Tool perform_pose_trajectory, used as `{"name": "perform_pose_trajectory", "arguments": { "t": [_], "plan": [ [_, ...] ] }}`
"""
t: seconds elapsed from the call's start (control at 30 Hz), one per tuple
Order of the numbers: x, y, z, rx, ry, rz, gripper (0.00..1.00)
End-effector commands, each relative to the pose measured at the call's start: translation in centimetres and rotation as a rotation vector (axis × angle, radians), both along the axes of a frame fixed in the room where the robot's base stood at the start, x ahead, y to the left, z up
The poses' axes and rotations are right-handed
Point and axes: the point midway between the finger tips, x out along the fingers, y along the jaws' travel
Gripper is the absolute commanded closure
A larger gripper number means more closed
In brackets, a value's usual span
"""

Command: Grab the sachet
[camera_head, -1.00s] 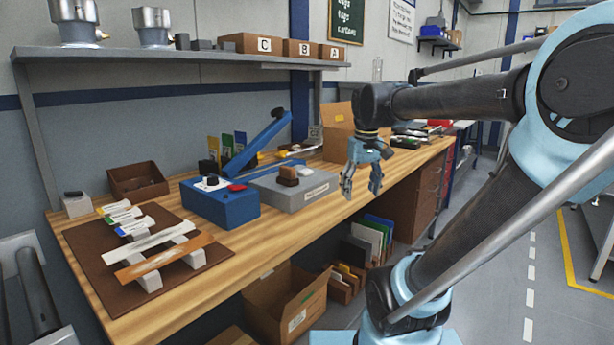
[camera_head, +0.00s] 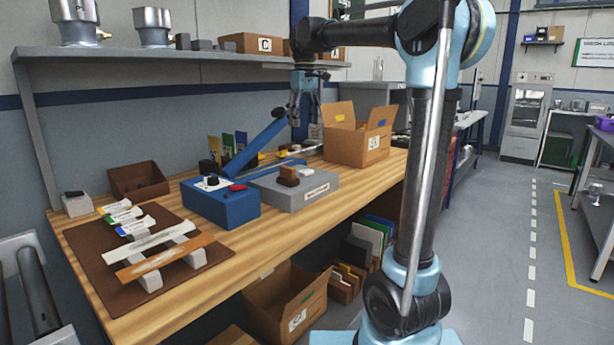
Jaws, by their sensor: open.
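Several small white packets with coloured ends (camera_head: 125,217), which look like sachets, lie in a row at the back of the brown mat (camera_head: 88,262) on the left of the bench. I cannot tell which one the task means. My gripper (camera_head: 305,120) is open, with its fingers pointing down. It is raised above the back of the bench, near the upper end of the blue sloping arm (camera_head: 262,142), well to the right of the packets. Nothing shows between its fingers.
A white strip (camera_head: 157,241) and an orange-brown strip (camera_head: 165,257) rest on light blocks at the mat's front. A blue box (camera_head: 222,207) and a grey block (camera_head: 300,192) stand mid-bench. An open carton (camera_head: 350,149) is at right. The shelf (camera_head: 180,58) hangs above.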

Motion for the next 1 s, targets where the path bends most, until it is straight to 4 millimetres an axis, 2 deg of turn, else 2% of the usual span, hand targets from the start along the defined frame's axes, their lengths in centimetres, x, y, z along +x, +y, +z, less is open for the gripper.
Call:
{"name": "perform_pose_trajectory", "arguments": {
  "t": [0.13, 0.63, 1.0],
  "plan": [
    [0.1, 0.1, -1.7, -0.001, 0.001, 0.002, 0.35],
    [0.1, 0.0, -10.2, 0.000, 0.000, 0.001, 0.35],
    [0.3, -0.1, -12.8, 0.000, 0.000, 0.000, 0.35]
  ]
}}
